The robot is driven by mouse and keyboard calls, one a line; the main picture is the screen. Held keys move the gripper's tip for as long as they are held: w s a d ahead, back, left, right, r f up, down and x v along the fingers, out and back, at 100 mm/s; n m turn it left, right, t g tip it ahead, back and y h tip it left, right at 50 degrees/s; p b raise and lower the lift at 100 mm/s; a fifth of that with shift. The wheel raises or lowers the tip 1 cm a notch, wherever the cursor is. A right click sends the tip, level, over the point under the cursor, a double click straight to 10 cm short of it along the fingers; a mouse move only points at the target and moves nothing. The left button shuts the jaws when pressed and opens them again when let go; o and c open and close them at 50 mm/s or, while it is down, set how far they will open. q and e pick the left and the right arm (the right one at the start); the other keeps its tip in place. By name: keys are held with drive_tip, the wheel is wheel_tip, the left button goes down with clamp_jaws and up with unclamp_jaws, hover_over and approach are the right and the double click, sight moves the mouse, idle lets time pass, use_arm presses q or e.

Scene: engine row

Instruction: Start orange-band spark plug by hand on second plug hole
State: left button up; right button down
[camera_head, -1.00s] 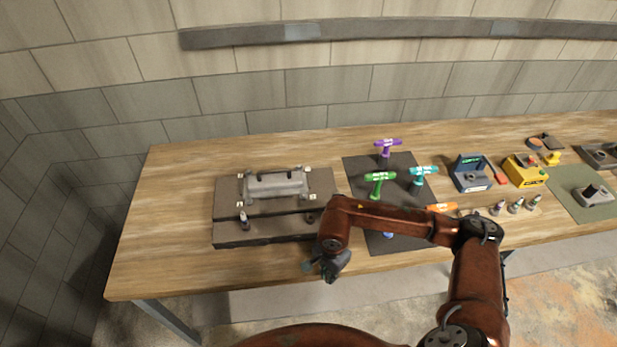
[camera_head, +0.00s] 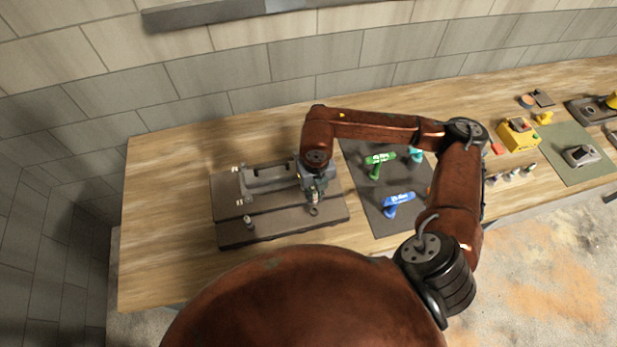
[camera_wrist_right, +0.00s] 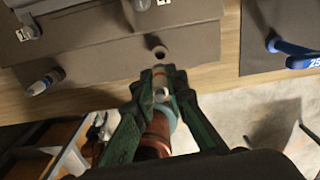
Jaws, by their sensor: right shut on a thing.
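The dark engine block (camera_head: 285,225) lies on the bench, with a plug (camera_head: 248,221) upright in its left hole. That plug also shows at the left of the wrist view (camera_wrist_right: 45,83). The right hole (camera_wrist_right: 160,52) shows open in the wrist view, just ahead of the fingertips. My right gripper (camera_wrist_right: 160,80) is shut on a small spark plug (camera_wrist_right: 160,92) with a pale body; its band is hard to make out. In the head view my right gripper (camera_head: 313,194) is over the block's right end. My left gripper is out of view.
A dark mat (camera_head: 372,200) right of the block holds a green-handled tool (camera_head: 379,160) and a blue-handled tool (camera_head: 399,199). Several plugs (camera_head: 513,173) stand further right, near a yellow box (camera_head: 517,134). The bench left of the block is clear.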

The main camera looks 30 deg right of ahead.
sight(315, 202)
drive_tip(key=shift+w+r+m, duration=0.15)
drive_tip(key=shift+r+m, duration=0.1)
drive_tip(key=shift+m, duration=0.15)
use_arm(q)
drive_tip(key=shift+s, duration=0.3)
use_arm(e)
drive_tip(key=shift+d, duration=0.1)
drive_tip(key=shift+f+b, duration=0.1)
drive_tip(key=shift+b, duration=0.35)
drive_tip(key=shift+f+b, duration=0.75)
drive_tip(key=shift+f, duration=0.05)
use_arm(q)
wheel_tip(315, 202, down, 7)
drive_tip(key=b, duration=0.4)
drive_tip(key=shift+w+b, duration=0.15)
drive_tip(key=shift+b, duration=0.15)
use_arm(e)
drive_tip(key=shift+f, duration=2.45)
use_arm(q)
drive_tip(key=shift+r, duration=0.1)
use_arm(e)
drive_tip(key=m, duration=0.3)
drive_tip(key=shift+m, duration=0.4)
drive_tip(key=c, duration=1.8)
unclamp_jaws()
drive_tip(key=shift+c, duration=0.2)
